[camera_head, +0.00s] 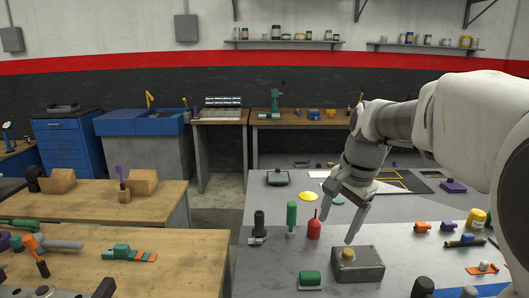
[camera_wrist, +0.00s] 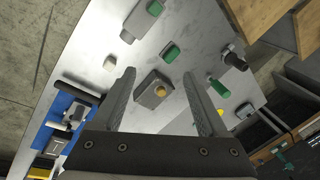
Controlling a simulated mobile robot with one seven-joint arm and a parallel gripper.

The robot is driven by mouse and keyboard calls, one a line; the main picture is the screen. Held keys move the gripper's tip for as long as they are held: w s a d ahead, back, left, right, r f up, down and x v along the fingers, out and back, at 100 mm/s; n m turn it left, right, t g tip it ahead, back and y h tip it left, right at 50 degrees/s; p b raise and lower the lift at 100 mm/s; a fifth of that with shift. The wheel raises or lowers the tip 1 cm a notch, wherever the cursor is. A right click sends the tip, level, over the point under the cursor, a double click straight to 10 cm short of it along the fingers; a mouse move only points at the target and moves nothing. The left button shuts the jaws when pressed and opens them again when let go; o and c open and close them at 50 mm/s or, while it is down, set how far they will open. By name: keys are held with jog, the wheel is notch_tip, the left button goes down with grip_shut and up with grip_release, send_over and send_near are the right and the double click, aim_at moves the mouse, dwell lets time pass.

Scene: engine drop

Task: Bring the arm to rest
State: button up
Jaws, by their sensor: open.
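My gripper (camera_head: 337,221) is open and empty in the head view, with its fingers pointing down above the grey worktable (camera_head: 262,262). It hangs over and behind a grey box with a yellow knob (camera_head: 356,264). In the wrist view the two fingers of my gripper (camera_wrist: 156,97) are spread wide. My pale arm reaches in from the right in the head view.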

jog(key=s+a+f+n+t+h, duration=0.1)
jog(key=s+n, duration=0.9)
jog(key=s, duration=1)
jog(key=shift+s+f+n+t, duration=0.35)
jog(key=shift+f+t, duration=0.25)
jog(key=shift+t, duration=0.5)
